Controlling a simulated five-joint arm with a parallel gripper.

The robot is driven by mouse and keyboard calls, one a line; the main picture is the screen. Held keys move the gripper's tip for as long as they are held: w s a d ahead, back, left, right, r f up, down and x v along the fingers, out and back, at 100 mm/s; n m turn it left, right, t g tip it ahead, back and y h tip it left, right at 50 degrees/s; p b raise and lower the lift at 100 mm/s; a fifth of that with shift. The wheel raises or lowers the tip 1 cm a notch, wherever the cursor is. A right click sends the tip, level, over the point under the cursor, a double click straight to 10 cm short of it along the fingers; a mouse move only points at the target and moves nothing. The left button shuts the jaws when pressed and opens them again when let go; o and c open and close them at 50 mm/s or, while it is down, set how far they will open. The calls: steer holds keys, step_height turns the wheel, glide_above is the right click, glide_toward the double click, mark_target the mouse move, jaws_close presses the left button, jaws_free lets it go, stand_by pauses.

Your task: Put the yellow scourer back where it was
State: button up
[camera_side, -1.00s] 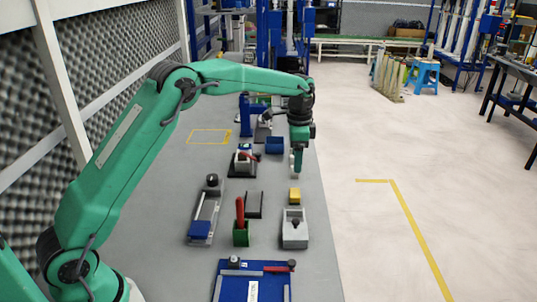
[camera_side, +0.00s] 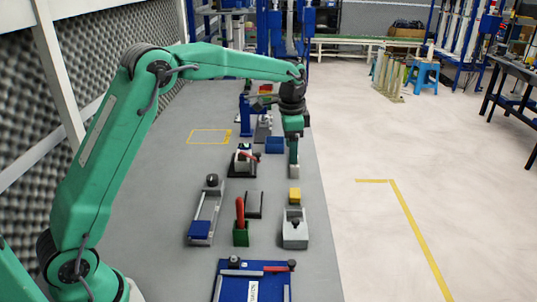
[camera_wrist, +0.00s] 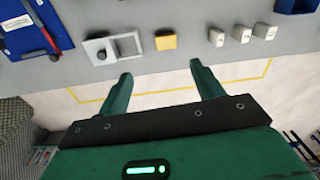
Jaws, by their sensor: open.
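The yellow scourer (camera_side: 294,194) is a small yellow block on the grey table near its right edge. In the side view it sits just behind the grey holder (camera_side: 295,229). In the wrist view the scourer (camera_wrist: 166,39) lies to the right of the grey holder (camera_wrist: 113,48), apart from it. My gripper (camera_side: 293,163) hangs pointing down, farther back along the table than the scourer. In the wrist view its two fingers (camera_wrist: 160,72) are spread apart with nothing between them. The scourer is beyond the fingertips, not between them.
Several small white blocks (camera_wrist: 242,34) stand in a row to the right of the scourer in the wrist view. The table edge is close.

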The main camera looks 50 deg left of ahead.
steer(key=s+r+n+t, duration=0.1)
steer(key=s+r+n, duration=0.1)
steer(key=s+r, duration=0.5)
steer(key=s+r+n+t, duration=0.2)
steer(key=s+r, duration=0.2)
steer(key=s, duration=0.6)
steer(key=s+f+n+t, duration=0.1)
steer(key=s+f+n, duration=0.1)
steer(key=s, duration=0.6)
steer(key=s+f+n+t, duration=0.1)
steer(key=s+f+n, duration=0.1)
steer(key=s, duration=0.6)
steer(key=shift+s+d, duration=0.15)
